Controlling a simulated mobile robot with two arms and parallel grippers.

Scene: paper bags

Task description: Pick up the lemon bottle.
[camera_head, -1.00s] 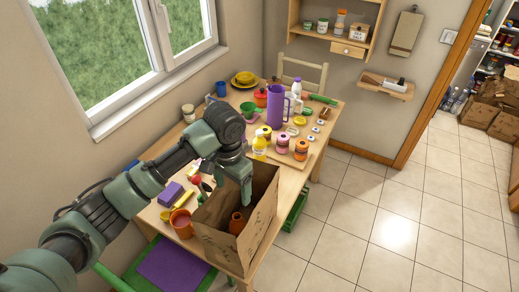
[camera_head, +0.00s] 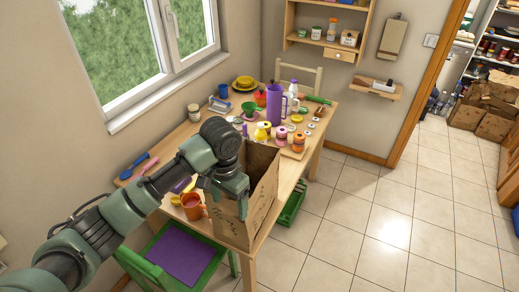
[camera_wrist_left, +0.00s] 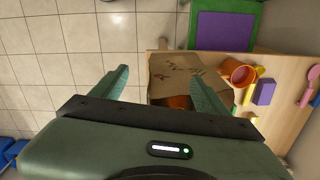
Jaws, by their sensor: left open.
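The lemon bottle (camera_head: 262,131), yellow with a pale top, stands on the wooden table just behind the paper bag; the bag and my arm partly cover its surroundings. The brown paper bag (camera_head: 264,197) stands open at the table's front end. My left gripper (camera_head: 228,204) hangs at the bag's left side, short of the bottle. In the wrist view, its two fingers (camera_wrist_left: 160,82) are spread with nothing gripped, and the bag (camera_wrist_left: 178,68) lies beneath them. The bottle is not seen in the wrist view. My right gripper is not in view.
An orange mug (camera_head: 192,208) stands left of the bag. A purple pitcher (camera_head: 275,104) and several jars crowd the table behind the bottle. A green chair with a purple seat (camera_head: 180,258) is at the near side.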

